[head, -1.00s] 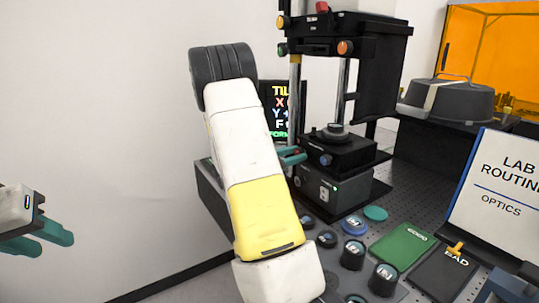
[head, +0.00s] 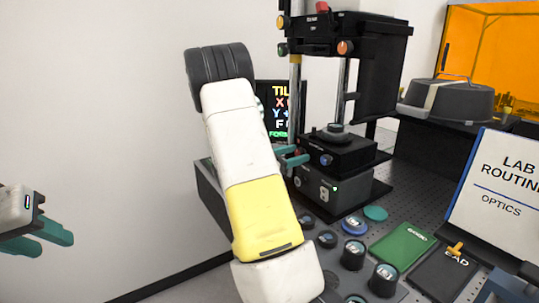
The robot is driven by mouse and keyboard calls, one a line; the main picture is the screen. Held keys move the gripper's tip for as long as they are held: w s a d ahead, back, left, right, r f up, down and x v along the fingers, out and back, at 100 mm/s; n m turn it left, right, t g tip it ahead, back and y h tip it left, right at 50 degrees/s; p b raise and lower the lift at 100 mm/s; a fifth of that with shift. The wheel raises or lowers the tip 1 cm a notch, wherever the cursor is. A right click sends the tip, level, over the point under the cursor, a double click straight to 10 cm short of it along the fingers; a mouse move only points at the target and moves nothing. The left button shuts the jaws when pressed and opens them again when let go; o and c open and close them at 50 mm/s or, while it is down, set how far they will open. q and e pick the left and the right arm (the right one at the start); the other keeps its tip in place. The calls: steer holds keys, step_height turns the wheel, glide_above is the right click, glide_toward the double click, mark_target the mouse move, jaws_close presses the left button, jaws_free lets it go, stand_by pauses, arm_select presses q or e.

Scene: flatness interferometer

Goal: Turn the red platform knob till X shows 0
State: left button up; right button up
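The black interferometer stand (head: 340,155) is at centre right in the head view. Its platform has a blue knob (head: 327,160) on its front. The display (head: 279,112) behind the stand shows TIL, X, Y and F lines; the X value is hidden behind the stand. My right gripper (head: 293,156) is at the platform's left side, its teal fingers slightly apart. My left gripper (head: 40,241) is open and empty at the far left, away from the stand.
Several round optics (head: 353,254) lie on the perforated bench (head: 395,222), beside a green pad (head: 403,244) and a black pad (head: 443,274). A lab routine sign (head: 505,190) stands at right. A red knob (head: 322,6) tops the stand. The left side is clear.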

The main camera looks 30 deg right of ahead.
steer(key=a, duration=0.7)
steer(key=shift+s+a, duration=0.3)
steer(key=shift+a, duration=0.1)
stand_by(1.6)
steer(key=s+a+m+g+y, duration=0.1)
steer(key=s+a+m+y, duration=0.2)
steer(key=s+m+y, duration=0.3)
steer(key=s+a+m+g+y, duration=0.2)
steer(key=s+m+y, duration=0.15)
steer(key=s, duration=0.55)
steer(key=s+a+r+m+t+y, duration=0.3)
steer(key=a+r+y, duration=0.1)
steer(key=a, duration=0.6)
steer(key=s+a+r+m+t+y, duration=0.3)
steer(key=a+y, duration=0.3)
steer(key=a, duration=0.3)
steer(key=shift+s+a+r+m+t+y, duration=0.35)
steer(key=shift+s+m+t, duration=0.35)
steer(key=shift+m+t, duration=0.1)
